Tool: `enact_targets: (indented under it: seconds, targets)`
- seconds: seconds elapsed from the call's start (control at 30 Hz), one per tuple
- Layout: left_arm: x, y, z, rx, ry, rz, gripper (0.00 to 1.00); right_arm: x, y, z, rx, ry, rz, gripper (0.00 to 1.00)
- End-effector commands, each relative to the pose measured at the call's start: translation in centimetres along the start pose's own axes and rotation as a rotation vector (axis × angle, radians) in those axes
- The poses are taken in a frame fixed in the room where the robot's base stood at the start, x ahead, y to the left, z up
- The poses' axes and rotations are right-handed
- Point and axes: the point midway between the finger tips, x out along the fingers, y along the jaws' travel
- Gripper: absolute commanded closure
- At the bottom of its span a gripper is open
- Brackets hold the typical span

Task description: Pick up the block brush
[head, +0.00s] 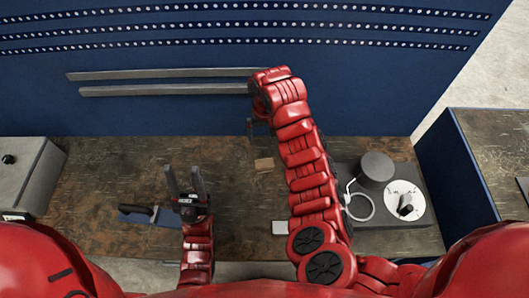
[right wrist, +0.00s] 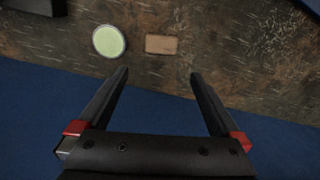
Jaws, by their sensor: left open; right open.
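A small flat brown wooden block, which looks like the block brush (head: 264,164), lies on the worn workbench (head: 100,180) near the middle. It also shows in the right wrist view (right wrist: 161,44), just beyond the fingertips; no bristles can be made out. My right gripper (right wrist: 160,73) is open and empty, its fingers spread on either side of the block's line, apart from it. In the head view my right arm hides most of this gripper. My left gripper (head: 183,171) is open and empty, left of the block.
A pale green disc (right wrist: 109,41) lies beside the block. A dark-handled tool on a blue piece (head: 150,213) lies at left. A grey box (head: 28,178) stands far left; a device with a white dial (head: 404,203) stands right. The blue wall (head: 350,95) rises behind.

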Motion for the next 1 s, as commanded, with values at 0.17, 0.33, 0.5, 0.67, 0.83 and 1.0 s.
enact_targets:
  seconds: [0.17,0.33,0.5,0.67,0.83,1.0]
  targets:
    - [-1.0,0.1,0.2,0.000,-0.001,0.000,0.50,2.1,0.1,0.5,0.002,-0.020,0.001,0.00]
    - [-2.6,0.1,0.4,0.000,-0.001,0.000,0.50,5.3,0.1,0.5,0.003,-0.017,-0.001,0.00]
    - [-5.4,0.3,0.9,0.000,-0.001,0.000,0.50,9.3,0.1,0.5,0.003,-0.015,-0.001,0.00]
    - [-7.2,0.4,1.2,0.000,0.000,0.000,0.50,11.6,0.0,0.5,0.002,-0.014,0.000,0.00]
    - [-7.4,0.4,1.2,0.000,0.000,0.000,0.50,12.2,-0.1,0.5,0.000,-0.014,0.001,0.00]
    - [-5.8,0.3,1.0,0.000,0.000,0.000,0.50,13.7,-0.2,1.0,0.001,-0.022,0.003,0.00]
